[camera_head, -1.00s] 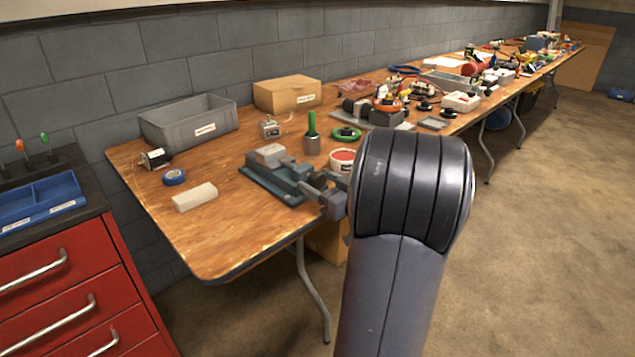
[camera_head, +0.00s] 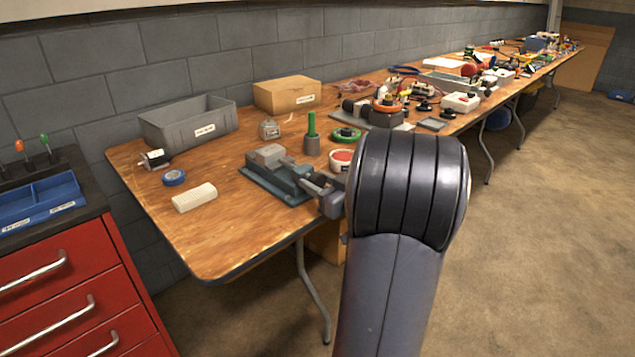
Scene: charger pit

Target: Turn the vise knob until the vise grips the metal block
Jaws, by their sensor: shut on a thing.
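The vise (camera_head: 262,179), with a dark green base, lies on the wooden bench near its front edge. A light grey metal block (camera_head: 267,154) sits on its upper left part. The exact gap between block and jaws is too small to tell. My gripper (camera_head: 318,186), grey and partly hidden by my arm, is at the vise's right end. It is shut on the vise knob, which is mostly hidden by the fingers.
A white block (camera_head: 195,197) and a blue tape roll (camera_head: 173,178) lie left of the vise. A green-handled tool (camera_head: 312,135) and a red-and-white container (camera_head: 342,158) stand behind it. The grey bin (camera_head: 190,128) is farther back. The bench's front left is clear.

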